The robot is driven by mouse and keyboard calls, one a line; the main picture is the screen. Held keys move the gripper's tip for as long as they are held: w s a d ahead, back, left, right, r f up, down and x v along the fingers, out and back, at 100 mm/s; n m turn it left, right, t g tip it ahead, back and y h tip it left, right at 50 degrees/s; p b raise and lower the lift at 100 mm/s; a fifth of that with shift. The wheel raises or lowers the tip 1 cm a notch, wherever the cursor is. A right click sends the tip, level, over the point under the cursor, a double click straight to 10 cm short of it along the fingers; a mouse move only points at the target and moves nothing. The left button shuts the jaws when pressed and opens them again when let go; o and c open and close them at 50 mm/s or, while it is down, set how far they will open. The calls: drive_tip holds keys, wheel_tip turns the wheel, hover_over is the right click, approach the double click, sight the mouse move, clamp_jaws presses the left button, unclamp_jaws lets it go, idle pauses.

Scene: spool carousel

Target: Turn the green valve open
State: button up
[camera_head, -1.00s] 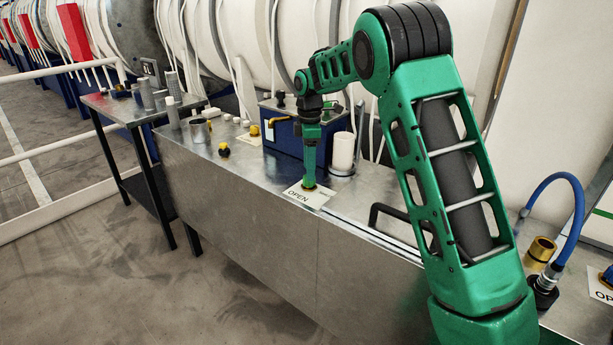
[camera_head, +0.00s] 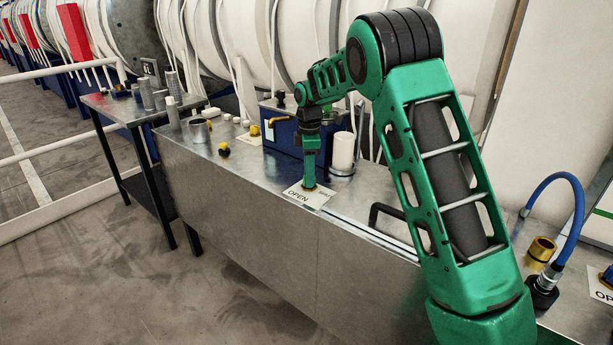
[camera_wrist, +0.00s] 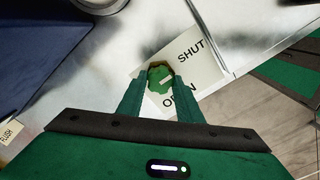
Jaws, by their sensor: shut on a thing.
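The green valve (camera_wrist: 160,79) shows in the wrist view between the two fingers of my gripper (camera_wrist: 161,86). It sits on a white card (camera_wrist: 201,62) marked SHUT and OPEN, and a pale mark shows on its top. My gripper is shut on the valve, one finger on either side. In the head view my gripper (camera_head: 309,186) points down onto the white card (camera_head: 300,197) near the bench's front edge, and it hides the valve there.
A blue box (camera_head: 290,138) and a white cylinder (camera_head: 343,150) stand behind my gripper on the metal bench (camera_head: 250,205). A black handle (camera_head: 388,213), a brass fitting (camera_head: 542,249) and a blue hose (camera_head: 570,178) lie to the right. A yellow-and-black knob (camera_head: 224,150) is to the left.

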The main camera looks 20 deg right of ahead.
drive_tip(key=shift+a, duration=0.1)
drive_tip(key=m, duration=0.8)
drive_tip(key=shift+m, duration=0.3)
drive_tip(key=m, duration=0.9)
drive_tip(key=shift+m, duration=0.3)
drive_tip(key=o, duration=1)
drive_tip(key=shift+o, duration=0.2)
drive_tip(key=shift+r, duration=0.1)
